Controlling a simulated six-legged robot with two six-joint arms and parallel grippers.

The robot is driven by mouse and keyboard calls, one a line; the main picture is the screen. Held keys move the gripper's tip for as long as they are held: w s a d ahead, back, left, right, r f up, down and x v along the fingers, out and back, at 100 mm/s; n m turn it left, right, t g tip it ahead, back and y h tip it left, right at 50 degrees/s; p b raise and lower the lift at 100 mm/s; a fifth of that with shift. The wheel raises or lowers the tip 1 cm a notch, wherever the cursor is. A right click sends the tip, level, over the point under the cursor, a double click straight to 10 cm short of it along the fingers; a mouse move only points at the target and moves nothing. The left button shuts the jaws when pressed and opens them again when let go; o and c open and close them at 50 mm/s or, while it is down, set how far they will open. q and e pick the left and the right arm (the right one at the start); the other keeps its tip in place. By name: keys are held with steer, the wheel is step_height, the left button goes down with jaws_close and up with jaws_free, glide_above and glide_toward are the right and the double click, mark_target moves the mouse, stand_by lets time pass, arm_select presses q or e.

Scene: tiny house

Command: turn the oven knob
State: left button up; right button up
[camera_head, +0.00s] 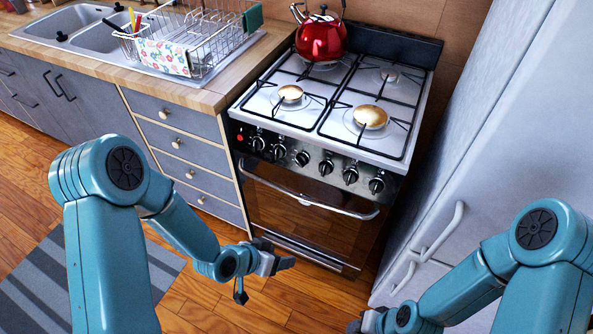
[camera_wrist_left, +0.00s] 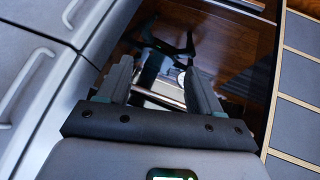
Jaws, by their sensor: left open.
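The oven (camera_head: 310,215) stands against the back wall, with a row of several dark knobs (camera_head: 326,166) along its front panel, above the door handle (camera_head: 312,203). My left gripper (camera_head: 264,278) is open and empty, low in front of the oven door and below the knobs, apart from them. In the left wrist view its two fingers (camera_wrist_left: 158,70) are spread, with the dark glass oven door (camera_wrist_left: 235,45) beyond them. No knob shows clearly in that view. My right gripper (camera_head: 370,322) is at the bottom edge, mostly cut off, so its jaws cannot be made out.
A red kettle (camera_head: 321,40) stands on the back left of the hob. Grey drawers (camera_head: 180,145) and a counter with a dish rack (camera_head: 195,45) are left of the oven. A pale fridge (camera_head: 500,130) with handles closes off the right. Wooden floor lies in front.

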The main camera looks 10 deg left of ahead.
arm_select(q)
steer(key=w+a+r+m+t+h+b, duration=0.1)
steer(key=w+m+t+b, duration=0.2)
steer(key=w+b, duration=0.3)
steer(key=m+t+h+b, duration=0.2)
steer(key=m+t+b, duration=0.5)
steer(key=b, duration=1.6)
glide_toward(299, 162)
steer(key=b+x, duration=0.2)
steer(key=x, duration=0.6)
steer(key=shift+w+d+b, duration=0.15)
steer(key=shift+w+b, duration=0.15)
steer(key=shift+b, duration=0.05)
arm_select(e)
step_height(299, 162, down, 34)
steer(key=w+d, duration=0.1)
steer(key=w, duration=0.1)
steer(key=shift+d+r+t, duration=0.2)
steer(key=shift+r+t, duration=0.05)
steer(key=shift+t, duration=0.15)
arm_select(q)
steer(key=c, duration=1.1)
steer(key=shift+o, duration=0.2)
arm_select(e)
steer(key=shift+r, duration=0.15)
